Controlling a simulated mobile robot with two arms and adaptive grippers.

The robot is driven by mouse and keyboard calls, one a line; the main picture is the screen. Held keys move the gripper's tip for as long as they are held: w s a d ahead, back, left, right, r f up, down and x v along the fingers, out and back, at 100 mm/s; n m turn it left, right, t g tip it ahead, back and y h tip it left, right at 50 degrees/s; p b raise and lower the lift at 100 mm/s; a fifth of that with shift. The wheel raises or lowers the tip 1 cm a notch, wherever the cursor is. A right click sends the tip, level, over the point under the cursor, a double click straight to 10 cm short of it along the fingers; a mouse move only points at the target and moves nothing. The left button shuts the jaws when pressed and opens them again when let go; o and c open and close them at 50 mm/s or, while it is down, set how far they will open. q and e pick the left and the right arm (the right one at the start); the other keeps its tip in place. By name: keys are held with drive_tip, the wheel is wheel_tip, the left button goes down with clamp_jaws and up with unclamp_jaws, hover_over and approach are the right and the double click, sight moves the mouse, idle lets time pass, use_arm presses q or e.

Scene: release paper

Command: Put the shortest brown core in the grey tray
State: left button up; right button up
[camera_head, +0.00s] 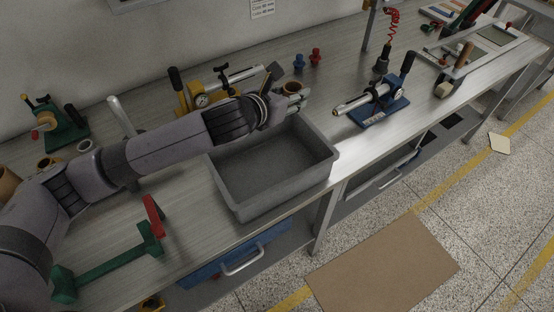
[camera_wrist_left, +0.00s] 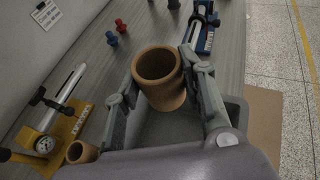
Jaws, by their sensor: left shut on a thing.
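A short, hollow brown core (camera_head: 291,88) is held between the fingers of my left gripper (camera_head: 293,100). In the left wrist view the core (camera_wrist_left: 161,78) sits with its open end towards the camera, one finger on each side. The gripper is shut on it, above the far part of the grey tray (camera_head: 243,206). The visible inside of the tray is empty. The tray also shows below the core in the left wrist view (camera_wrist_left: 150,134). Other brown cores (camera_head: 8,184) stand at the far left of the bench, partly hidden by my arm. My right gripper is out of view.
A green tool with a red end (camera_head: 112,262) lies left of the tray. A blue-based tool (camera_head: 379,110) stands right of it. A yellow tool (camera_head: 188,100) and blue and red pegs (camera_head: 299,64) are behind. The bench's front edge runs close to the tray.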

use_arm(q)
wheel_tip(320, 180, down, 19)
drive_tip(key=shift+s+r+p, duration=0.1)
drive_tip(key=shift+s+p, duration=0.05)
drive_tip(key=shift+p, duration=0.3)
drive_tip(key=shift+f, duration=0.25)
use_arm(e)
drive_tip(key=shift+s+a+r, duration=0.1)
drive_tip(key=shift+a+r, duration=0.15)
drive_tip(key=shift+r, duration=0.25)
use_arm(q)
drive_tip(key=shift+f+b, duration=0.35)
drive_tip(key=shift+f, duration=0.3)
drive_tip(key=o, duration=1)
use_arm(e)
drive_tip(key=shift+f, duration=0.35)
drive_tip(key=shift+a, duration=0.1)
